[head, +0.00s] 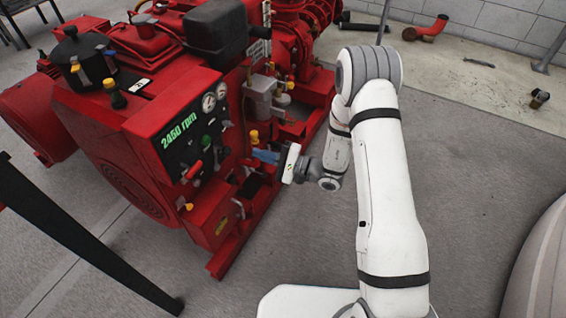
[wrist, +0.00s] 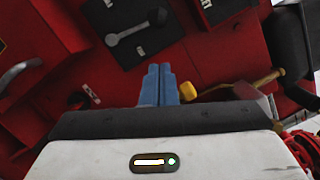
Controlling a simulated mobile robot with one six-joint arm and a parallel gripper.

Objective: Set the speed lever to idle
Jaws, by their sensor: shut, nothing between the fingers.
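My gripper (head: 265,155) has blue fingers, shut and empty, beside the red engine in the head view. The fingers also show in the wrist view (wrist: 160,85). Ahead of them there, a grey lever with a dark knob (wrist: 157,16) turns on a round pivot (wrist: 112,40) on a black plate. The fingertips look apart from it. A yellow knob on a brass rod (wrist: 187,91) is just right of the fingers; contact cannot be told. In the head view a yellow knob (head: 254,137) stands just above the fingers. Which one is the speed lever is not clear.
The engine's black panel (head: 185,140) reads 2450 rpm and carries gauges and a red-handled control (head: 193,170). Another black plate (wrist: 218,10) with a white label is at the wrist view's top right. Grey floor (head: 300,240) is clear right of the engine.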

